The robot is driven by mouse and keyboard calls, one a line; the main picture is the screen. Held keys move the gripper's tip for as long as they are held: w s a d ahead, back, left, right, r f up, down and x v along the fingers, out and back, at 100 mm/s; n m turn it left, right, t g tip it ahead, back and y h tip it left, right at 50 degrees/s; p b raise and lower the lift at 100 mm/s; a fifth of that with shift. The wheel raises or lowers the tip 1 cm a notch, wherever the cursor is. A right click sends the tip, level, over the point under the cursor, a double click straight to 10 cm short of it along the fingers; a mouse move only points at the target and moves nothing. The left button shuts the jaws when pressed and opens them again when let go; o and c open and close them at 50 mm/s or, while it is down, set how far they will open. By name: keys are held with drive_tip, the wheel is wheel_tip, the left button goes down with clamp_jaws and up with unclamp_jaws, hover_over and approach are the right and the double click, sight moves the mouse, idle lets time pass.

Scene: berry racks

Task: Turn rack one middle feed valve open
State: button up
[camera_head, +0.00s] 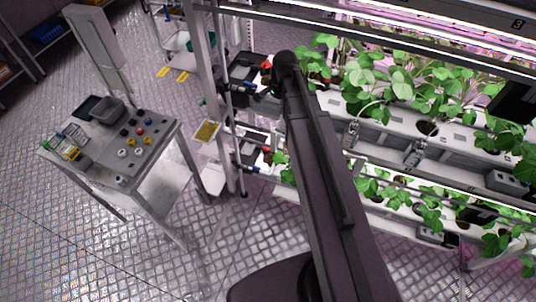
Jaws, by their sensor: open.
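The planted rack (390,125) stands at the right, with tiers one above another. At its left end are two dark feed fittings with small red and blue parts, an upper one (243,74) and a lower one (248,167). These look like valve fittings, but I cannot tell which is the middle feed valve or how its handle is turned. My dark arm reaches up across the centre and covers part of the rack's left end. My gripper cannot be made out.
A grey metal table (160,160) at the left holds a dark bin (107,110), several coloured knobs and small packets. A metal upright (213,90) stands beside the fittings. The patterned floor between table and rack is mostly clear. A shelf with trays (183,42) stands behind.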

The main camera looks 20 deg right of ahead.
drive_tip(key=s+a+f+n+h+b, duration=0.1)
drive_tip(key=s+f+n+b, duration=0.3)
drive_tip(key=f+b, duration=0.4)
drive_tip(key=s+a+f+n+b, duration=0.3)
drive_tip(key=s+f+n+b, duration=0.2)
drive_tip(key=f+n+b, duration=0.2)
drive_tip(key=shift+f+g+h+b, duration=0.35)
drive_tip(key=shift+f+g+h, duration=0.05)
drive_tip(key=shift+f, duration=0.15)
idle(0.5)
drive_tip(key=shift+s+a, duration=0.1)
idle(0.3)
drive_tip(key=shift+s+a+n+g, duration=0.1)
drive_tip(key=shift+s+n+g, duration=0.2)
drive_tip(key=shift+s, duration=0.8)
idle(0.4)
